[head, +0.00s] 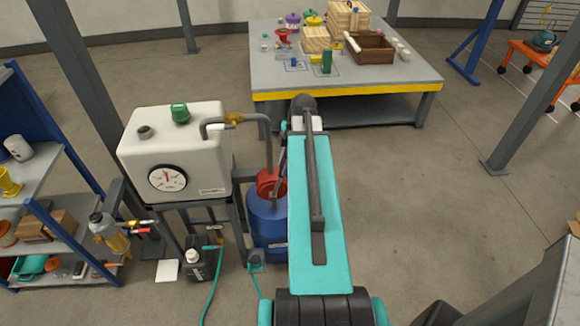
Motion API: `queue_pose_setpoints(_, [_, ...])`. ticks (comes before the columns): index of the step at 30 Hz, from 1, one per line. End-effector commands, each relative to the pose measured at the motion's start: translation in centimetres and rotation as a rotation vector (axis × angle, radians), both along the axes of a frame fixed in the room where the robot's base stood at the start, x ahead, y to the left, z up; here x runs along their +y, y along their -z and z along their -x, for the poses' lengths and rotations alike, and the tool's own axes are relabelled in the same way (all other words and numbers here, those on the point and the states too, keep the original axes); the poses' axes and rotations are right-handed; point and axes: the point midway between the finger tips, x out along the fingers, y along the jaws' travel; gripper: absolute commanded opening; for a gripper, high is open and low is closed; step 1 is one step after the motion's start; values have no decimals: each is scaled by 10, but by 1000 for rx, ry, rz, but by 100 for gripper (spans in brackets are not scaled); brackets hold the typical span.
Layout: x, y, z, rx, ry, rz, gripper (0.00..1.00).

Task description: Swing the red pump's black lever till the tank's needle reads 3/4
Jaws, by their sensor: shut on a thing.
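The white tank (176,150) stands on a dark frame at the left. Its round gauge (167,178) faces me; the needle points nearly straight up, around the middle of the scale. The red pump (268,183) sits on top of a blue drum (267,220), right of the tank, and is partly covered by my arm. My gripper (281,160) shows only as a sliver beside my teal arm, at the pump. It is shut on what appears to be the black lever, mostly hidden there; its fingertips are not clear.
A grey pipe with a brass fitting (233,119) runs from the tank towards the pump. Blue shelves (40,200) stand left. A loaded table (400,82) stands behind. The floor at right is mostly clear.

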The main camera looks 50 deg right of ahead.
Motion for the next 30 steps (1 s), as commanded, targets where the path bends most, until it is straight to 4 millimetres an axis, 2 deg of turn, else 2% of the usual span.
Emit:
queue_pose_setpoints(6, [9,-3,-6,44,-1,52,0])
queue_pose_setpoints(17, [9,-3,-7,53,2,63,0])
queue_pose_setpoints(18, [8,-3,-7,53,2,63,23])
queue_pose_setpoints(21, [9,-3,-7,51,2,63,39])
queue_pose_setpoints(30, [10,-4,-8,49,0,61,39])
